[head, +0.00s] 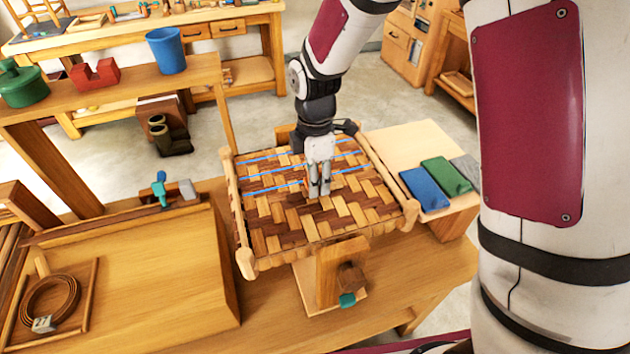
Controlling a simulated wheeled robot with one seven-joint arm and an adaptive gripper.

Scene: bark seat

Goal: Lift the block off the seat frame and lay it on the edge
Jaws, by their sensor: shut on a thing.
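The seat frame (238,215) lies on the bench with a woven panel of light and dark bark strips, crossed by several blue lines. My gripper (319,193) points down over the middle of the woven panel, its fingertips close to the weave. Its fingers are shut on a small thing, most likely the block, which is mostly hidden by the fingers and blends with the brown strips. I cannot tell whether it touches the weave.
A blue pad (424,188) and a green pad (446,176) lie on a pale board right of the seat. A wooden clamp-like piece (342,265) stands at the seat's front. A sloped board (130,275) fills the left; a shelf holds a blue cup (166,50).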

